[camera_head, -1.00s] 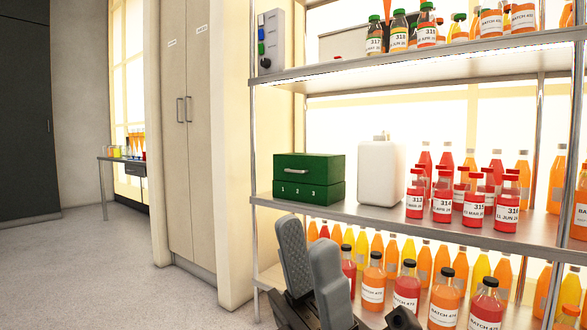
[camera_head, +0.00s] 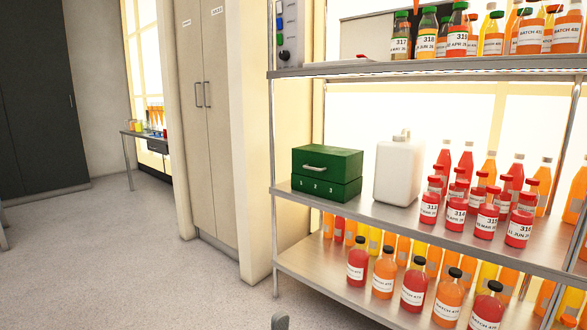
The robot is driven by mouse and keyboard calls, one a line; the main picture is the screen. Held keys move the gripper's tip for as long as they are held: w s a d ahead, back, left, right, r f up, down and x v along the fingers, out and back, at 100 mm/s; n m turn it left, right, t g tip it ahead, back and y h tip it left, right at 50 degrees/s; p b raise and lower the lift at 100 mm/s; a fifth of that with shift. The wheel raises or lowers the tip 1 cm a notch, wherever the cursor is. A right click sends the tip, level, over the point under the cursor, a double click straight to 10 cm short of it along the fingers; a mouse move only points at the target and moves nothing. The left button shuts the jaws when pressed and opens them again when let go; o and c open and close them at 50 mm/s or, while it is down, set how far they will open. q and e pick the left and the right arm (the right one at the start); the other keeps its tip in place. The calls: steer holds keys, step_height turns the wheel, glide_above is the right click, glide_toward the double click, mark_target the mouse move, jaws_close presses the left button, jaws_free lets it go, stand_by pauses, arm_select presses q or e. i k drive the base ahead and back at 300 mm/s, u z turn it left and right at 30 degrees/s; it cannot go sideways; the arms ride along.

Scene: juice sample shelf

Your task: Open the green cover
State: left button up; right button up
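The green cover (camera_head: 328,161) is the upper part of a green box on the middle shelf, with a pale handle on its front. It sits closed on the green base (camera_head: 325,188), which is marked 1, 2, 3. What is inside is hidden. A small grey part of one of my grippers (camera_head: 280,321) shows at the bottom edge, well below and in front of the box. I cannot tell its finger opening or which arm it belongs to. Nothing touches the box.
A white jug (camera_head: 398,172) stands just right of the box. Several red sample bottles (camera_head: 456,214) stand farther right. The metal middle shelf (camera_head: 382,216) has a bare front strip. Bottles fill the shelf below, and a post (camera_head: 274,190) rises at the left.

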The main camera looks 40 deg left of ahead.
mark_target(339, 165)
steer(key=u, duration=0.95)
steer(key=i, duration=1.3)
steer(key=z, duration=1.1)
